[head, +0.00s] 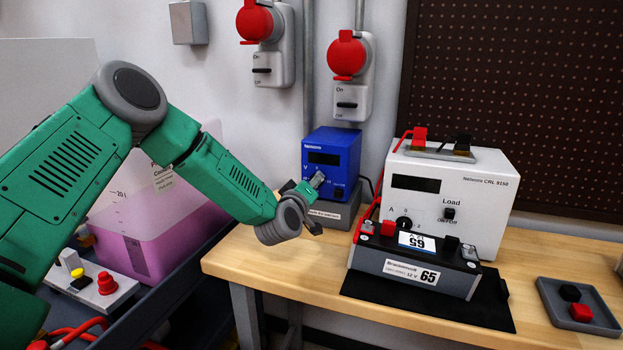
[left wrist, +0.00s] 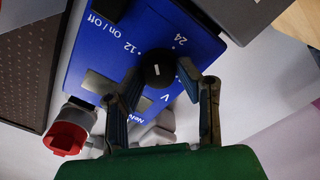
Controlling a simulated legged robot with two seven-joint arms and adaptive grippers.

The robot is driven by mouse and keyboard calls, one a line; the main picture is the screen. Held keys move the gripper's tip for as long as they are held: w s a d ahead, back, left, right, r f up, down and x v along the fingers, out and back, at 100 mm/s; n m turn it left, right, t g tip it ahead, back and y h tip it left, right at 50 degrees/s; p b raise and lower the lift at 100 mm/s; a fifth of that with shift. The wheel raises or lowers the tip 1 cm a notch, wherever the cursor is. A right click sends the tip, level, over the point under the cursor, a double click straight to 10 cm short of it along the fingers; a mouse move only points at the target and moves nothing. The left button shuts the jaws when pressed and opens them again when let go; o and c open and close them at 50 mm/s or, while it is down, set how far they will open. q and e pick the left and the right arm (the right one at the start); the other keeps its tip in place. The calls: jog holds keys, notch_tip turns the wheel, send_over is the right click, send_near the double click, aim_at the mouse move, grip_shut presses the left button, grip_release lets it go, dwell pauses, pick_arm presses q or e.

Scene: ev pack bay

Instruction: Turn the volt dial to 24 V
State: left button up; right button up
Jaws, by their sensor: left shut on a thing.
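The volt dial (left wrist: 158,68) is a black round knob with a short white mark, on the front of a blue power supply (head: 331,146). In the left wrist view, "12" and "24" are printed on the blue panel (left wrist: 205,45) beside the knob, with a "V" nearby. I cannot tell which label the white mark points to. My left gripper (head: 314,188) is at the front of the blue supply. In the left wrist view its two fingers (left wrist: 160,80) are shut on the dial, one on each side. In the head view the gripper hides the dial. My right gripper is out of view.
The blue supply stands on a grey box (head: 330,215) on the wooden bench (head: 265,262). To its right are a white load unit (head: 478,220), a battery block (head: 405,270) on a black mat, and a tray (head: 600,325). A pink-filled tank (head: 135,235) stands left.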

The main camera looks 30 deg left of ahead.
pick_arm(q)
jog(key=shift+s+d+f+m+p, duration=0.15)
jog(key=shift+m+p, duration=0.4)
jog(key=shift+m, duration=1)
jog(key=shift+w+f+m+p, duration=0.15)
jog(key=shift+m+p, duration=0.35)
jog(key=shift+m, duration=1)
jog(key=shift+s+d+f+m+p, duration=0.15)
jog(key=shift+m+p, duration=0.4)
jog(key=shift+m, duration=1)
jog(key=shift+a+f, duration=0.1)
jog(key=o, duration=1.1)
jog(key=shift+o, duration=0.2)
jog(key=shift+a, duration=0.1)
jog(key=shift+r, duration=0.2)
jog(key=v, duration=1.1)
jog(key=shift+s, duration=0.3)
